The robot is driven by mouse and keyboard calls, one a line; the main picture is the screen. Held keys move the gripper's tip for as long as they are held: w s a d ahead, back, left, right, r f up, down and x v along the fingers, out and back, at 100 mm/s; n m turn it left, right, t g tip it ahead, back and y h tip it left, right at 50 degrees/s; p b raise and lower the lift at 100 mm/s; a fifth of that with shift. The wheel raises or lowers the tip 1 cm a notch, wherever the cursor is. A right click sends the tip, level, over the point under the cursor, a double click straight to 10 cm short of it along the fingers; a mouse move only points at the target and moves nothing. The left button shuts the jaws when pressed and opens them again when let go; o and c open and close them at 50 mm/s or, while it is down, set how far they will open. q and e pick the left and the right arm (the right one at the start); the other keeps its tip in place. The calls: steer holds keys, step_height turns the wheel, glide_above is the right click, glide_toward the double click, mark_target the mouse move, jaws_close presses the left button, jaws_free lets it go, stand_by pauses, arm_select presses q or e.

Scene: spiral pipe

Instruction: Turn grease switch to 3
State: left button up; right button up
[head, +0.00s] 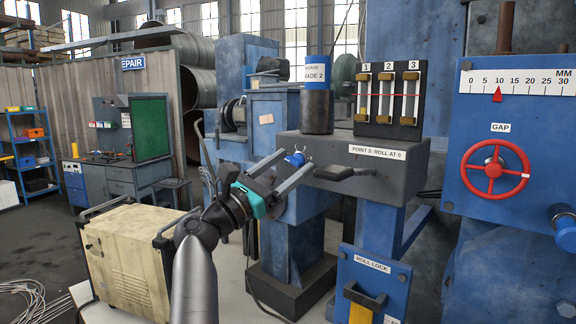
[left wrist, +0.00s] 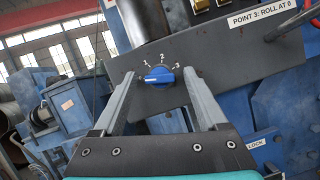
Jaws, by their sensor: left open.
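The grease switch is a blue round knob (left wrist: 158,76) on a dark grey panel, with marks 1, 2 and 3 arched above it. A pale bar crosses its face, lying nearly level; I cannot tell for sure which mark it points to. In the head view the knob (head: 294,158) sits on the front of the grey box. My left gripper (left wrist: 158,73) is open, with one finger on each side of the knob and visible gaps between. In the head view my left gripper (head: 295,164) reaches the knob from the lower left. My right gripper is not in view.
A dark handle (head: 346,173) juts from the box right of the knob. A grease can (head: 318,76) and a three-column gauge (head: 389,95) stand on top. A red handwheel (head: 494,168) is at right. A beige cabinet (head: 124,262) stands at lower left.

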arm_select(q)
steer(key=shift+c, duration=0.2)
jaws_close()
stand_by(0.3)
